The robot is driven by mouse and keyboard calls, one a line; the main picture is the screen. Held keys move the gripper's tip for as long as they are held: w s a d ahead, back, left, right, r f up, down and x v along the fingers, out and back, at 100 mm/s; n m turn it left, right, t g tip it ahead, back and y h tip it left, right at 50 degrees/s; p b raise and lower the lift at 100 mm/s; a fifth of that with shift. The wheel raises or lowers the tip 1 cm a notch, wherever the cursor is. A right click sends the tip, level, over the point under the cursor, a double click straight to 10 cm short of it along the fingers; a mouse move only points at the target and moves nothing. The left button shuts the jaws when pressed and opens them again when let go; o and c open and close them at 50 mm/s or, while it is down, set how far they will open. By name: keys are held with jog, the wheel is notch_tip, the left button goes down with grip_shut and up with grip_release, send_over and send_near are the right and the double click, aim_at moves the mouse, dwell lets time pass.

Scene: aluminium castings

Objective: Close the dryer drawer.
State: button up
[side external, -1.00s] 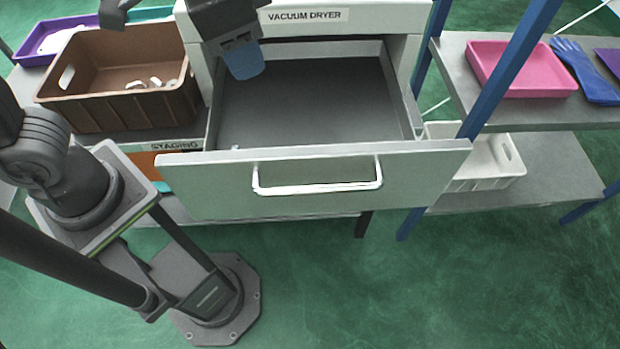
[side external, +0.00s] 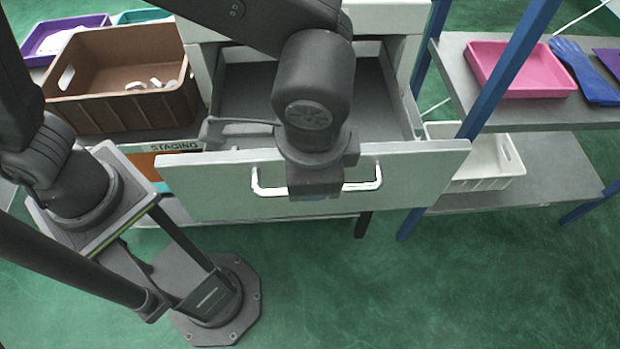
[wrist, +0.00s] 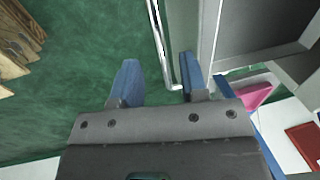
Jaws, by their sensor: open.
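The vacuum dryer's drawer (side external: 215,178) stands pulled out, with its grey floor showing behind the pale front panel. Its white bar handle (side external: 365,185) is on the front panel, and my wrist covers the middle of it. My gripper (side external: 315,185) is over the handle in the side view, its fingertips hidden. In the wrist view my gripper (wrist: 157,78) is open, with two blue fingertips apart. The handle (wrist: 160,45) appears between them, closer to the right fingertip. I cannot tell whether they touch.
A brown bin (side external: 120,105) with pale pieces stands left of the dryer. A rack with blue posts (side external: 480,110), a pink tray (side external: 520,70) and a white crate (side external: 490,165) stands at the right.

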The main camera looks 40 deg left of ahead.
jog(key=shift+w+a+f, duration=0.15)
jog(key=shift+w+f, duration=0.05)
jog(key=shift+f, duration=0.95)
jog(key=shift+w+a+f, duration=0.15)
jog(key=shift+f, duration=1)
grip_shut()
